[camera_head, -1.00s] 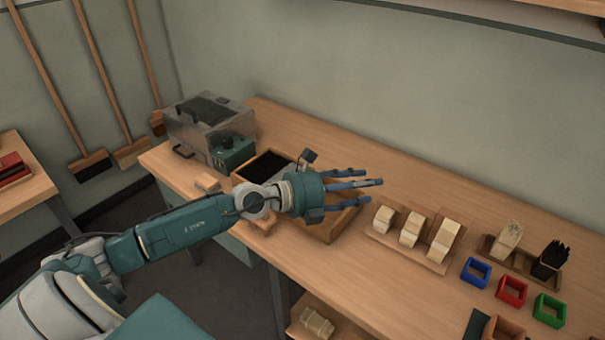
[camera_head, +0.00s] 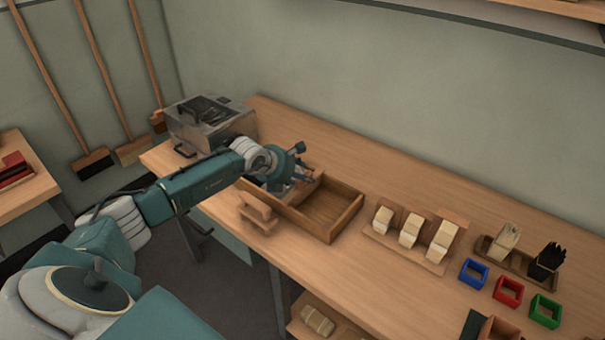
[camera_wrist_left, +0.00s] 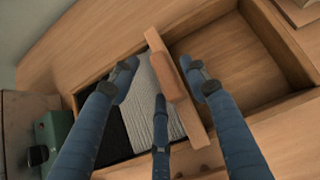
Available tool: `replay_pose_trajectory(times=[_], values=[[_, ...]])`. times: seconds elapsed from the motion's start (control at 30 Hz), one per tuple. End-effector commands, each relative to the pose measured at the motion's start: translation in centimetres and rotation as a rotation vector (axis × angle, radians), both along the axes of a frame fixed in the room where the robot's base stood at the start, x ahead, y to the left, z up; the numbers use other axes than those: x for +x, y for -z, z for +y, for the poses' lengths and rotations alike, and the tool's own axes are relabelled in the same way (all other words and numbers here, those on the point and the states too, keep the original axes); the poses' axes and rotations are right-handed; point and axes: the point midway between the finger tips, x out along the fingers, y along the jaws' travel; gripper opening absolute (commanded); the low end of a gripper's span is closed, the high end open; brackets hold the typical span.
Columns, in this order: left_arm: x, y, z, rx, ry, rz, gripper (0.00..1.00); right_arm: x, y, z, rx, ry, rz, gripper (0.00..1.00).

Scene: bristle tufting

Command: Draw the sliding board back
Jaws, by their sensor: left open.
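A wooden tray (camera_head: 350,222) stands on the bench, its right part empty. The sliding board (camera_head: 305,190) stands upright across the tray. In the left wrist view the board (camera_wrist_left: 199,127) has a rounded wooden grip (camera_wrist_left: 168,78) on its face. Black material and a pale ribbed strip (camera_wrist_left: 155,105) lie on its left side. My left gripper (camera_head: 305,176) is over the tray at the board. In the wrist view its open fingers (camera_wrist_left: 163,82) spread on both sides of the grip; contact cannot be told. My right gripper is not in view.
A metal machine with a green box (camera_wrist_left: 48,138) stands left of the tray. A small wooden stand (camera_head: 258,212) is at the tray's front. A rack of pale blocks (camera_head: 405,245) and blue, red and green frames (camera_head: 508,292) stand to the right.

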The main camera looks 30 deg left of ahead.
Motion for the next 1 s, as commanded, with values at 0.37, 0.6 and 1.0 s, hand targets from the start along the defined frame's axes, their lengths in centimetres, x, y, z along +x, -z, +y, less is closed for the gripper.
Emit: replay_pose_trajectory(times=[0.37, 0.6, 1.0], values=[[1.5, 1.4, -0.1, -0.001, 0.001, -0.002, 0.46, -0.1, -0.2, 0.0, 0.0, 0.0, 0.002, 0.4], [1.5, 1.4, -0.1, 0.0, 0.0, -0.002, 0.32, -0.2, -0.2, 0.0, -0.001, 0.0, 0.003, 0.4], [1.5, 1.4, -0.2, -0.002, -0.001, -0.002, 0.0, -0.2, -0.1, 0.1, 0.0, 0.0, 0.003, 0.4]])
